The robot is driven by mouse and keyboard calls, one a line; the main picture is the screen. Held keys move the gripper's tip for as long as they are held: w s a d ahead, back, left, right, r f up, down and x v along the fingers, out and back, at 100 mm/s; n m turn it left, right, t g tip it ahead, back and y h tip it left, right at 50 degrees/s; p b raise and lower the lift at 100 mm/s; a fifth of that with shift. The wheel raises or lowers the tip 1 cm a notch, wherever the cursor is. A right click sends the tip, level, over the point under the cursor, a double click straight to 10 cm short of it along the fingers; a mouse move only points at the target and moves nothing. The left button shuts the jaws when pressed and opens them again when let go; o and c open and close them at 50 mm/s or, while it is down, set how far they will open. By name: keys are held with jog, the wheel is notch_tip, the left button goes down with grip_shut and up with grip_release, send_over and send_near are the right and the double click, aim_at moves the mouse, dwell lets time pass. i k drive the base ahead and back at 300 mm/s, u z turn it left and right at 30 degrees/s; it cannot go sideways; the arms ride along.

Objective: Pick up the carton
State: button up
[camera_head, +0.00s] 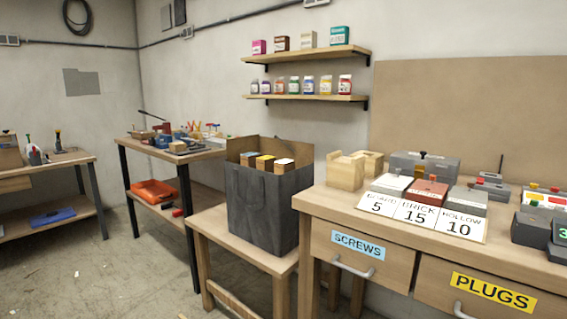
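A dark grey, open-topped bag or box (262,205) with brown upper edges stands upright on a low wooden table. Several small boxes stick out of its top, among them a yellow-topped box (265,161) and a white-topped box (284,163). Small cartons stand on the upper wall shelf: a pink one (259,47), a brown one (282,44), a beige one (309,39) and a teal one (340,36). I cannot tell which of these is the carton meant. My gripper is not in view.
The low table (222,232) butts close to a drawer bench (420,245) on the right, which bears blocks, signs and tools. Lidded jars line the lower shelf (290,97). Cluttered workbenches stand at the left. Floor (110,275) at the lower left is mostly clear.

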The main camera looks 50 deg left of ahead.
aim_at(281, 167)
jog(key=u, duration=1.6)
jog(key=i, duration=1.15)
jog(key=u, duration=0.3)
